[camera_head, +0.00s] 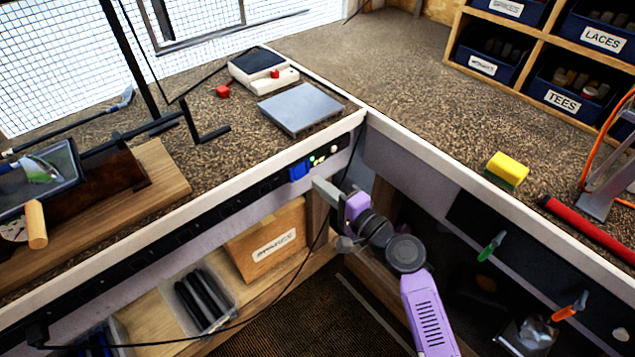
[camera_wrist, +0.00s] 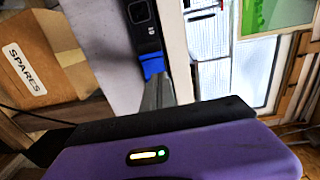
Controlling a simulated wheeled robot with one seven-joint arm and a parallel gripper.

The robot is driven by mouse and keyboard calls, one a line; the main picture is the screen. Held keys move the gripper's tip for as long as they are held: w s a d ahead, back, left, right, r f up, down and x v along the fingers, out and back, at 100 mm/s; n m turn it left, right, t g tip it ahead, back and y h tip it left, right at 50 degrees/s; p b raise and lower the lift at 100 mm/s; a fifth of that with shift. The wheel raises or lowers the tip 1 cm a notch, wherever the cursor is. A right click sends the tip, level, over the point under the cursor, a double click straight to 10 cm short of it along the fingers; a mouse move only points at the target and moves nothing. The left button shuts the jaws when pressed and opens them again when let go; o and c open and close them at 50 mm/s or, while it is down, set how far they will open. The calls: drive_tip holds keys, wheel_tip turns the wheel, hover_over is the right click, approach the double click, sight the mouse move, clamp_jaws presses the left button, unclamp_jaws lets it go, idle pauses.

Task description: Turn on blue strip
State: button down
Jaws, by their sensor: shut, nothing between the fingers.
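A long black power strip (camera_head: 225,204) runs along the front face of the left counter. Near its right end is a blue part (camera_head: 299,170), with small yellow-green marks and a white round knob (camera_head: 333,149) to its right. My gripper (camera_head: 317,183) is shut and empty, its tips just below and right of the blue part. In the wrist view, the tips (camera_wrist: 154,82) are at the lower end of the blue part (camera_wrist: 152,65). I cannot tell whether they touch it. The black strip (camera_wrist: 138,14) continues above the blue part there.
A cardboard spares box (camera_head: 268,240) and a tray of black grips (camera_head: 205,300) sit on the shelf below. A scale (camera_head: 299,108) stands on the counter above. A thin black cable hangs near my gripper. The right counter has a yellow sponge (camera_head: 507,169) and a red tube (camera_head: 590,230).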

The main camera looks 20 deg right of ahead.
drive_tip(key=v, duration=0.8)
drive_tip(key=shift+s+d+r+b, duration=0.15)
drive_tip(key=shift+s+r+b, duration=0.2)
drive_tip(key=shift+b, duration=0.1)
drive_tip(key=s+d+n+h, duration=0.5)
drive_tip(key=s+h, duration=0.2)
drive_tip(key=s, duration=0.4)
drive_tip(key=s+a+r+n+g, duration=0.1)
drive_tip(key=s+a+n, duration=0.3)
drive_tip(key=s, duration=0.8)
drive_tip(key=s+a+r+n+y, duration=0.1)
drive_tip(key=s+n, duration=0.4)
drive_tip(key=s, duration=0.7)
drive_tip(key=a+r, duration=0.1)
drive_tip(key=a, duration=0.1)
drive_tip(key=shift+a+r+g+y, duration=0.15)
drive_tip(key=shift+a+g+y, duration=0.15)
drive_tip(key=shift+a+g, duration=0.1)
